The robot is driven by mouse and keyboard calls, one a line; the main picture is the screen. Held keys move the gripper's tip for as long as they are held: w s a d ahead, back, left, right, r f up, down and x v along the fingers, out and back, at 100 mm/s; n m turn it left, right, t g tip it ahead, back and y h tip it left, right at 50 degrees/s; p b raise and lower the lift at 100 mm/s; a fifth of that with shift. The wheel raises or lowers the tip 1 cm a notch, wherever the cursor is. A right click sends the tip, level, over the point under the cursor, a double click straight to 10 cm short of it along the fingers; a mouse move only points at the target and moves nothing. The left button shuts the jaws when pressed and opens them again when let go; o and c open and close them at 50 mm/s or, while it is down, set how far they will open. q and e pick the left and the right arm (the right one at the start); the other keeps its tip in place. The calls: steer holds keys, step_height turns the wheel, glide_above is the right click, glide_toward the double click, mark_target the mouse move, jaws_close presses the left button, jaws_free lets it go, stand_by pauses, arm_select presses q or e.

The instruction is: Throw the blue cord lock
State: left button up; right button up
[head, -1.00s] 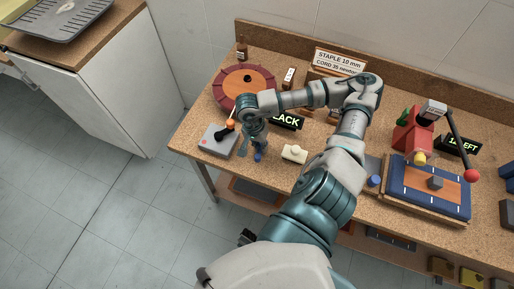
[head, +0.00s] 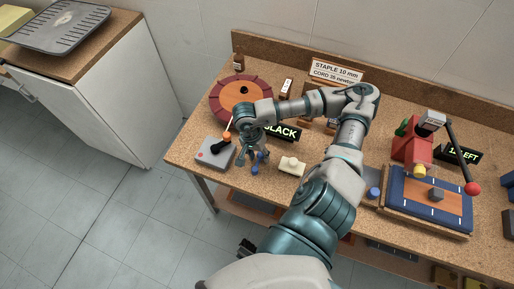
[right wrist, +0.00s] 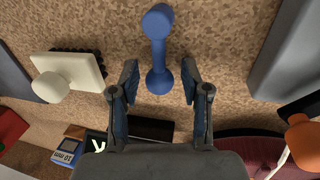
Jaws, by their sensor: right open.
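The blue cord lock (head: 254,170) is at the bench's front left part; in the right wrist view (right wrist: 157,48) it is a rounded bar with a knob at each end. My right gripper (head: 253,162) is directly over it, fingers pointing down. In the right wrist view the open fingers (right wrist: 160,76) have the lock's lower knob between them, with a gap on both sides. Whether the fingertips reach its height is unclear. My left gripper is not in view.
A grey box with an orange-tipped lever (head: 215,152) stands close left of the gripper, and a cream block (head: 291,166) close right. A round red-rimmed wheel (head: 241,99) and a "SLACK" sign (head: 283,132) lie behind. A red lever press (head: 418,150) is farther right.

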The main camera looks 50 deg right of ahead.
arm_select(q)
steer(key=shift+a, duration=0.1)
arm_select(e)
step_height(320, 180, up, 11)
steer(key=w, duration=0.2)
steer(key=shift+w, duration=0.15)
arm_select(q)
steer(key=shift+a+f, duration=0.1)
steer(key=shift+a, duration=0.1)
arm_select(e)
steer(key=shift+a+r, duration=0.1)
steer(key=shift+a, duration=0.35)
